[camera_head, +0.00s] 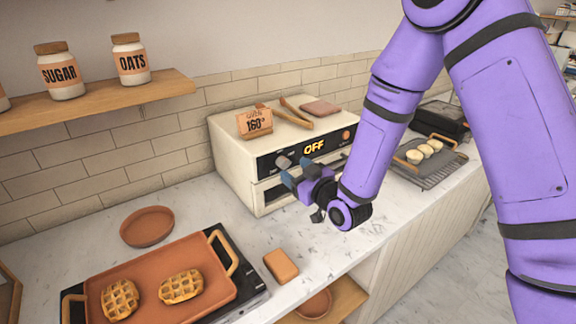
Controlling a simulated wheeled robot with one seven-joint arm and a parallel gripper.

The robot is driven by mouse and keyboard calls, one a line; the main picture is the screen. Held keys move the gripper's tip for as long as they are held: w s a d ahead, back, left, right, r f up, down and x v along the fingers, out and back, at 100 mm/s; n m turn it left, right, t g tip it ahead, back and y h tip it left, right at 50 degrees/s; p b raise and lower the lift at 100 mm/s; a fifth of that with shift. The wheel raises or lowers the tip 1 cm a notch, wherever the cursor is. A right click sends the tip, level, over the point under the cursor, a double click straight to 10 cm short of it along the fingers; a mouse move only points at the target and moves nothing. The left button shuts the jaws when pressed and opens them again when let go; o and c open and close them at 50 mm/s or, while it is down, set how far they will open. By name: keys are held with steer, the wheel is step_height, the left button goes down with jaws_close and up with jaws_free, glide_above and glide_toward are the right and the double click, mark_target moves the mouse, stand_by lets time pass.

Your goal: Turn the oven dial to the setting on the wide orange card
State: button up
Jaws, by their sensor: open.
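The cream oven (232,160) stands on the counter against the tiled wall. Its black front panel shows a lit "OFF" display (314,146). A grey dial (283,161) sits on the panel to the left of the display. An orange card (255,122) stands on top of the oven and reads "160°", with a smaller line above it that looks like "OVEN". My gripper (288,178) is open in front of the panel, just below the dial. I cannot tell whether a finger touches the dial. My gripper and arm hide part of the oven's front.
Wooden tongs (297,113) and a folded brown cloth (320,107) lie on the oven. An orange tray with waffles (200,262), a terracotta dish (147,227) and an orange block (281,266) are at the front left. A rack with round pieces (440,172) is at the right.

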mark_target(286, 164)
steer(key=shift+x, duration=1.95)
steer(key=shift+c, duration=0.2)
steer(key=c, duration=0.9)
